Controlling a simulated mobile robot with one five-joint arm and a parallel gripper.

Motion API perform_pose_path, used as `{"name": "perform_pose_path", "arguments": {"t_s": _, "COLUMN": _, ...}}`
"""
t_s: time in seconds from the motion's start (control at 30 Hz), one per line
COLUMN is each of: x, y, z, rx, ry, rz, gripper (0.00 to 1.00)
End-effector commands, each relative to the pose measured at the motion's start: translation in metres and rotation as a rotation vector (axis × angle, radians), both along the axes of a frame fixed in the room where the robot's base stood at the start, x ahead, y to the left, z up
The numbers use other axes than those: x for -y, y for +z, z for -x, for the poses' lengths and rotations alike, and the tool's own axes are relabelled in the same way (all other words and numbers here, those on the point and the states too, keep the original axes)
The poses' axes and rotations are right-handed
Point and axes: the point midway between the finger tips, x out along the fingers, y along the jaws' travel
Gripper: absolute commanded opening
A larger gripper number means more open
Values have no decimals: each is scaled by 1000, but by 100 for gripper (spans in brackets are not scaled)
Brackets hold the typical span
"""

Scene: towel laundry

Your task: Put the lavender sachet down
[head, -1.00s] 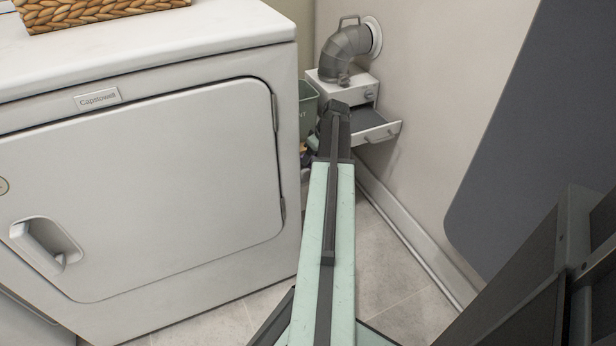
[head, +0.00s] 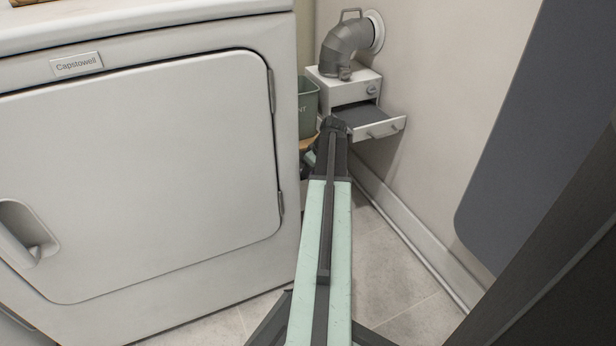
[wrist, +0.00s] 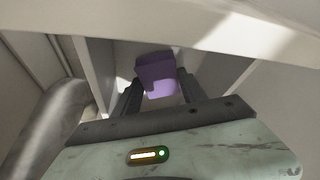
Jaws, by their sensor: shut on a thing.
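The lavender sachet (wrist: 156,68) is a small purple block in the wrist view. It sits between the two dark fingers of my gripper (wrist: 158,80), which is shut on it. Pale panels surround the sachet on the sides and a pale edge crosses the top of the wrist view. I cannot tell whether the sachet touches anything below it. In the head view my arm reaches forward along the dryer's right side, and the arm hides my gripper and the sachet.
The white dryer (head: 150,190) fills the left. A white vent box (head: 340,90) with an open drawer (head: 378,130) and grey duct (head: 343,45) stands by the wall. A green bin (head: 307,108) and tan surface (head: 307,143) show beside the dryer. A dark grey panel (head: 530,130) is at right.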

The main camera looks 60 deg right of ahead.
Motion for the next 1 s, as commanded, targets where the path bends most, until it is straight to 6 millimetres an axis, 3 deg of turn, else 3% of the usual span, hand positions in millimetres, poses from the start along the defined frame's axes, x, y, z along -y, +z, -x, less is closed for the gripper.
{"name": "perform_pose_path", "arguments": {"t_s": 0.03, "x": 0, "y": 1, "z": 0, "rx": 0, "ry": -1, "rz": 0, "gripper": 10}}
{"name": "perform_pose_path", "arguments": {"t_s": 0.07, "x": 0, "y": 2, "z": 1, "rx": 0, "ry": -1, "rz": 0, "gripper": 52}}
{"name": "perform_pose_path", "arguments": {"t_s": 0.13, "x": 0, "y": 2, "z": 1, "rx": 0, "ry": -1, "rz": 0, "gripper": 71}}
{"name": "perform_pose_path", "arguments": {"t_s": 0.57, "x": 0, "y": 9, "z": 3, "rx": 0, "ry": -2, "rz": 0, "gripper": 71}}
{"name": "perform_pose_path", "arguments": {"t_s": 0.77, "x": -2, "y": 39, "z": 13, "rx": 0, "ry": -2, "rz": 0, "gripper": 71}}
{"name": "perform_pose_path", "arguments": {"t_s": 1.0, "x": -6, "y": 93, "z": 35, "rx": 0, "ry": -4, "rz": -2, "gripper": 71}}
